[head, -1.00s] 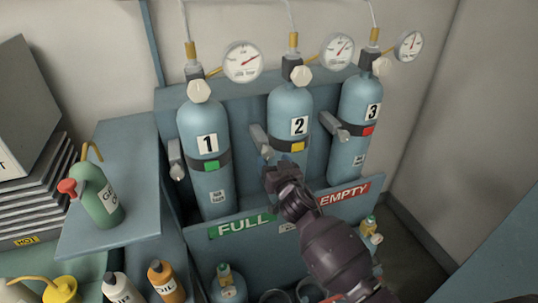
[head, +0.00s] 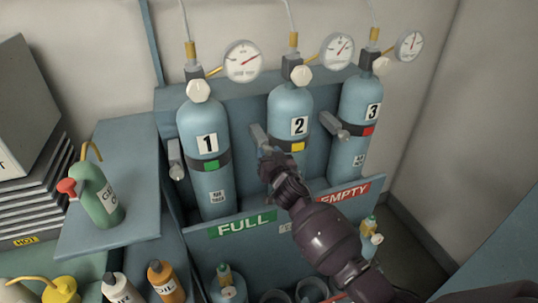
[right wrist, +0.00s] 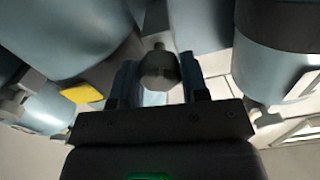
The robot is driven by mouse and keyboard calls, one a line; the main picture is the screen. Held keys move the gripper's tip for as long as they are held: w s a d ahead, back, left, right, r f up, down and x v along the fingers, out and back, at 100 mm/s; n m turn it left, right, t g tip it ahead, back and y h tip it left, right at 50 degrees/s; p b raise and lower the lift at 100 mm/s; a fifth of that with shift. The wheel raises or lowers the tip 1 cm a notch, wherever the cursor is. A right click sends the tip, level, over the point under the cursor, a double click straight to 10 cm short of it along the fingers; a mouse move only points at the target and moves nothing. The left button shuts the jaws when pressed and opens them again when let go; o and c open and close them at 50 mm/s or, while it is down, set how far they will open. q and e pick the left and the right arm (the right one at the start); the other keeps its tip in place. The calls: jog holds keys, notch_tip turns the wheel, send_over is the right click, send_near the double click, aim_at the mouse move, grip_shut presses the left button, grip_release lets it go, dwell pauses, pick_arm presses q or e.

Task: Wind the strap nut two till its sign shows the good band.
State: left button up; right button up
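Cylinder two (head: 288,108) stands in the middle of the rack, held by a dark strap with a yellow sign (head: 291,147). The strap's grey clamp arm (head: 258,134) sticks out on its left side. My right gripper (head: 268,155) is at the lower end of this arm. In the right wrist view, a grey strap nut (right wrist: 159,69) sits between the two fingers of my right gripper (right wrist: 160,75), close to both. Whether they press on it I cannot tell. The yellow sign shows there too (right wrist: 82,93). My left gripper is out of view.
Cylinder one (head: 205,120) with a green sign stands left, and cylinder three (head: 361,100) with a red sign stands right. The rack's front panel (head: 205,235) with FULL and EMPTY labels runs below.

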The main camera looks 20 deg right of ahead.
jog(key=shift+c, duration=0.4)
jog(key=n, duration=0.3)
jog(key=shift+n, duration=2.6)
jog(key=o, duration=0.9)
jog(key=shift+o, duration=0.2)
jog(key=shift+s, duration=0.1)
jog(key=s, duration=1)
jog(key=shift+s+d, duration=0.2)
jog(key=shift+s, duration=0.15)
